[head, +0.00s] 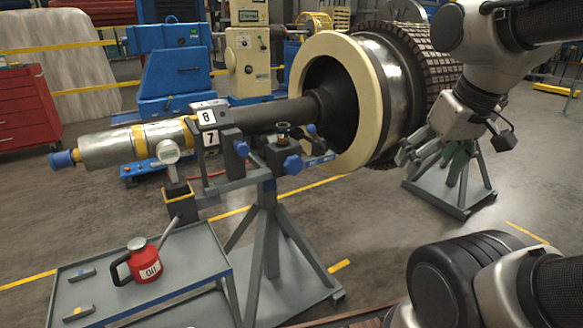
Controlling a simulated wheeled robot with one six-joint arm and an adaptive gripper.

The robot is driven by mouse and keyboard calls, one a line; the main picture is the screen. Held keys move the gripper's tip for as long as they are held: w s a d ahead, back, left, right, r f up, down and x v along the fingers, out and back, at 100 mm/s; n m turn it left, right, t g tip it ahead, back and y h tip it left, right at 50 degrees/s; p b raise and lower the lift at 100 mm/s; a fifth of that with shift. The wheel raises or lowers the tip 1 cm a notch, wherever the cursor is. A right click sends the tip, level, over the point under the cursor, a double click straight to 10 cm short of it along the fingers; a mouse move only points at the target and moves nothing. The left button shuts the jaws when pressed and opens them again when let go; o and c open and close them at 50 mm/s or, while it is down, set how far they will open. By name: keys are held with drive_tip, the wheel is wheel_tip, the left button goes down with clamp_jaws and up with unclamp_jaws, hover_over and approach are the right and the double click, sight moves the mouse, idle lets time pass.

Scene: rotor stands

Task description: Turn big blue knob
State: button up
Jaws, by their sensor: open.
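A big blue star-shaped knob (293,165) sits on the front of the grey rotor stand (268,225), below the shaft. A smaller blue knob (242,149) is on the same stand to its left. My gripper (418,155) hangs at the right, open and empty, in front of the rotor's silver drum. It is well to the right of the big knob, clearly apart from it and at about its height in the picture. The knob is in plain view, with nothing in front of it.
The rotor (330,92), with its cream ring, spans the middle. A grey cart (195,255) with a red oil can (143,262) is at lower left. A second stand (450,190) is behind my gripper.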

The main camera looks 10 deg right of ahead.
idle(0.5)
drive_tip(key=m+t+y, duration=0.3)
drive_tip(key=t+y, duration=0.3)
drive_tip(key=t, duration=0.7)
approach(296, 166)
drive_tip(key=x, duration=0.4)
drive_tip(key=shift+w+r, duration=0.1)
drive_tip(key=shift+w, duration=0.1)
drive_tip(key=x, duration=0.7)
